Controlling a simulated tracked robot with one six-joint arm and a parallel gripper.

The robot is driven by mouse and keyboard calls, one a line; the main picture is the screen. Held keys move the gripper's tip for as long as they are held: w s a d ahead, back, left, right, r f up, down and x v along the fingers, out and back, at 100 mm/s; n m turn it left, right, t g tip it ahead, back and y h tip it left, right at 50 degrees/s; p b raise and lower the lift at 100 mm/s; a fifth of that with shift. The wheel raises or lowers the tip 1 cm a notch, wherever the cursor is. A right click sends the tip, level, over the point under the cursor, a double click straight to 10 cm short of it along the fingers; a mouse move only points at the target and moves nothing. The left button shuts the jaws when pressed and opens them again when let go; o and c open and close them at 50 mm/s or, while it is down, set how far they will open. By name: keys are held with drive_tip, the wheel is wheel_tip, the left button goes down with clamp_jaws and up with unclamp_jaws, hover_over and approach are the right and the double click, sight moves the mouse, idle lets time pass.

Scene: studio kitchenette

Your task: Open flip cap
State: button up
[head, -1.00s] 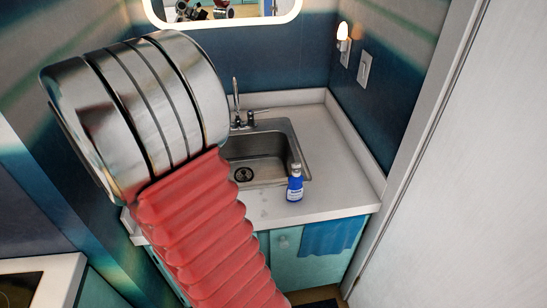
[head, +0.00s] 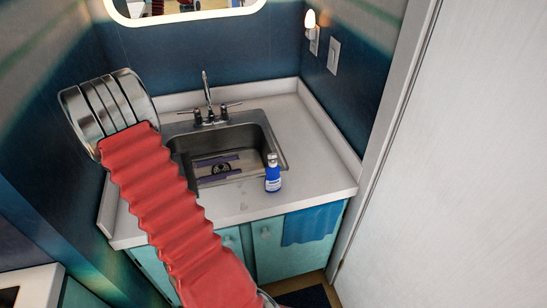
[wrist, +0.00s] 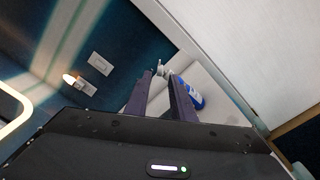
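A small blue bottle (head: 272,180) with a white label stands upright on the counter at the sink's front right corner. Its pale cap (head: 272,159) is on top; whether the flip lid is up is too small to tell. In the wrist view the bottle (wrist: 196,99) shows just right of the right finger, which partly covers it. My gripper (wrist: 160,76) is open and empty, its two dark fingers apart and pointing towards the counter, clear of the bottle.
The white counter (head: 315,165) is clear right of the bottle. A blue towel (head: 310,228) hangs on the cabinet front. A white panel (head: 455,170) stands at right.

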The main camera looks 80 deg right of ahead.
sight(272, 157)
drive_tip(key=x, duration=1.3)
drive_tip(key=shift+s+d, duration=0.1)
drive_tip(key=shift+s, duration=0.3)
